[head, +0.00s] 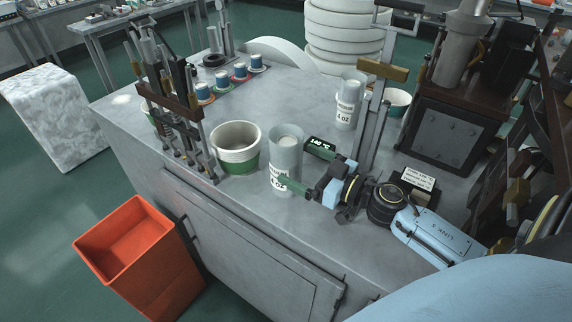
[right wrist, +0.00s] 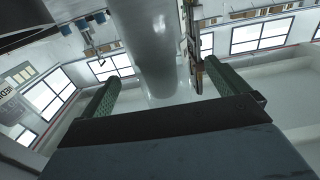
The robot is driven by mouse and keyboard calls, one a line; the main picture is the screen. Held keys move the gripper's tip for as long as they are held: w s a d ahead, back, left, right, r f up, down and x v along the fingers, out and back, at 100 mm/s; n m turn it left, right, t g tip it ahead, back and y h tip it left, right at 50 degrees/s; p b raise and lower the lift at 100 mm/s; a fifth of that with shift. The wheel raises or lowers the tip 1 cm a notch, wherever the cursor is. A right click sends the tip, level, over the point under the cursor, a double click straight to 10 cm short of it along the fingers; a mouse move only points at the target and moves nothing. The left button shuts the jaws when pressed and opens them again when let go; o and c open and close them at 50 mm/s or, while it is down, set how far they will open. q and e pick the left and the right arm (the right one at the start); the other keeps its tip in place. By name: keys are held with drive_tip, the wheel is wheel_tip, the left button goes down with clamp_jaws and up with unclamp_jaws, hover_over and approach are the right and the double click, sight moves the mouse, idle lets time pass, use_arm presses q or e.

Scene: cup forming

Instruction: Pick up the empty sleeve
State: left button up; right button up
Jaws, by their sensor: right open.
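A grey cylindrical sleeve (head: 285,150) with a "4 OZ" label stands upright near the front of the grey bench; its top looks pale, and I cannot tell whether it is empty. My right gripper (head: 301,166) is open at this sleeve, with one green finger crossing in front of its lower part. In the right wrist view the grey cylinder (right wrist: 150,45) lies between the two spread green fingers of the gripper (right wrist: 162,68). I cannot tell whether they touch it. A second, similar sleeve (head: 347,103) stands farther back. My left gripper is not in view.
A white and green tub (head: 236,148) stands just left of the near sleeve. A rack of upright tools (head: 180,110) is farther left. An orange bin (head: 135,255) stands on the floor.

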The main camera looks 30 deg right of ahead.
sight(286, 157)
drive_tip(key=x, duration=0.5)
drive_tip(key=shift+w, duration=0.1)
drive_tip(key=c, duration=1.1)
drive_tip(key=shift+o, duration=0.2)
drive_tip(key=shift+r+p, duration=0.1)
drive_tip(key=shift+p, duration=0.25)
